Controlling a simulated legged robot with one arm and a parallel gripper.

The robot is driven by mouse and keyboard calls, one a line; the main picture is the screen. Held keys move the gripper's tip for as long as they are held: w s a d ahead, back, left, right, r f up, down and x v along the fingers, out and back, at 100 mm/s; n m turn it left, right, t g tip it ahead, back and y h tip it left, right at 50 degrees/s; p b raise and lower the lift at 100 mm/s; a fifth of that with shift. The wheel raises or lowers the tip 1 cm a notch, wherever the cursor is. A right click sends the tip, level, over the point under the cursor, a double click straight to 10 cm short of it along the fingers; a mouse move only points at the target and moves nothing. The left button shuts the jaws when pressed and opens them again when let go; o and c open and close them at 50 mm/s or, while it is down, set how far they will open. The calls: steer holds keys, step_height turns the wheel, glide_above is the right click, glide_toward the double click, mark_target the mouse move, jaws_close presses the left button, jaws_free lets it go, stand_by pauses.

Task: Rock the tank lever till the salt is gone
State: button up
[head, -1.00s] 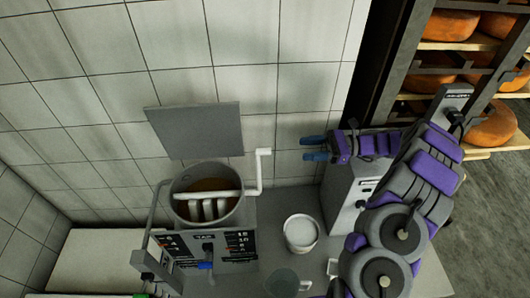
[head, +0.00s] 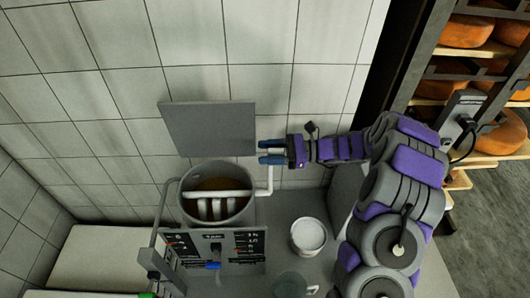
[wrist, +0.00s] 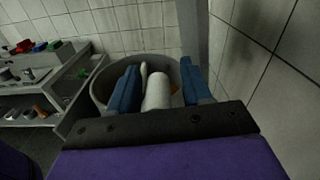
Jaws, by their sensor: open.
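The round metal tank (head: 250,205) stands at the middle left in the head view, with brownish contents and white paddle bars inside. Its white crank lever (head: 270,180) rises on the right side. My gripper (head: 263,152) is open at the lever's top, its two blue fingers pointing left. In the wrist view, the white handle (wrist: 158,92) lies between my open fingers (wrist: 159,70), with the tank rim (wrist: 97,92) beyond. A gap shows on the right side of the handle; I cannot tell whether the left finger touches it. I cannot make out any salt.
A grey square plate (head: 210,128) stands behind the tank. A black labelled panel (head: 240,246) with a blue-tipped switch stands in front. A white bucket (head: 308,238) and a clear vessel (head: 291,284) are to the right. Shelves of cheese wheels (head: 468,30) stand far right.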

mark_target(279, 151)
steer(key=shift+d+r, duration=0.15)
steer(key=shift+d, duration=1.35)
steer(key=shift+s+a, duration=0.1)
steer(key=shift+a, duration=1.15)
steer(key=c, duration=0.4)
steer(key=shift+a, duration=0.1)
steer(key=shift+c, duration=2.5)
steer(key=shift+d, duration=0.2)
jaws_close()
